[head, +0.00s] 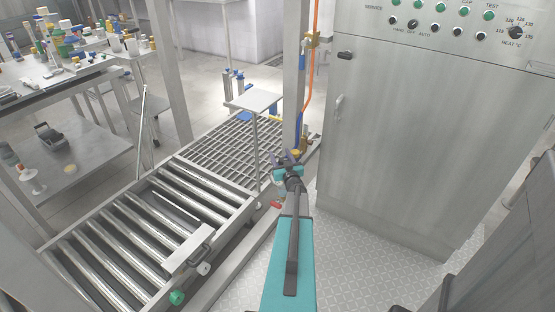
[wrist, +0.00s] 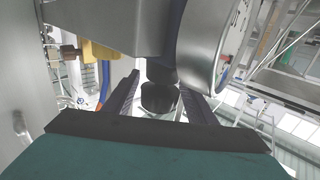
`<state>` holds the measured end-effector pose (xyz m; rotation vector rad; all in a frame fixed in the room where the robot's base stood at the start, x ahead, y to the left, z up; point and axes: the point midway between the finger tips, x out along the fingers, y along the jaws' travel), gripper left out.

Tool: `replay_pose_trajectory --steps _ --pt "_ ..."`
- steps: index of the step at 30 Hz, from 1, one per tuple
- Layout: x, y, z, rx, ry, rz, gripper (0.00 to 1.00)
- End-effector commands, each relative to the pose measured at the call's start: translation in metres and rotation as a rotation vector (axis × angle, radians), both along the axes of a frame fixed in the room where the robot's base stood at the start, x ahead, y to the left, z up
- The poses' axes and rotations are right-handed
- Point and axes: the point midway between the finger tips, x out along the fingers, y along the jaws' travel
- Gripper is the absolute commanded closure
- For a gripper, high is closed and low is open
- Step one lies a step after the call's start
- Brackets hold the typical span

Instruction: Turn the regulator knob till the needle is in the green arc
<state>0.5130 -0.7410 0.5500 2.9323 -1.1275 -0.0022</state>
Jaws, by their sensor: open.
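The black regulator knob (wrist: 158,98) shows in the wrist view between the two dark fingers of my gripper (wrist: 160,84). The fingers are open, one on each side of the knob; I cannot tell whether they touch it. The round metal gauge (wrist: 206,45) is at the upper right of the knob. Its dial is seen almost edge-on, so the needle and green arc cannot be read. In the head view my gripper (head: 288,168) is beside the post, and it largely hides the regulator.
A grey post (head: 294,75) carries an orange hose (head: 313,60) and brass fittings. A steel control cabinet (head: 425,125) stands close on the right. A roller conveyor (head: 150,235) and a floor grating (head: 235,145) lie to the left. A small raised plate (head: 254,101) stands beyond.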

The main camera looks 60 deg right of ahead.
Motion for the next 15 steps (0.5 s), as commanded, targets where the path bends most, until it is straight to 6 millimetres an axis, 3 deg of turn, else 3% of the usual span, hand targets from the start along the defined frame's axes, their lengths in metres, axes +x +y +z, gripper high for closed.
replay_pose_trajectory --steps 15 --pt "-0.021 0.018 0.001 0.000 -0.001 -0.002 0.49"
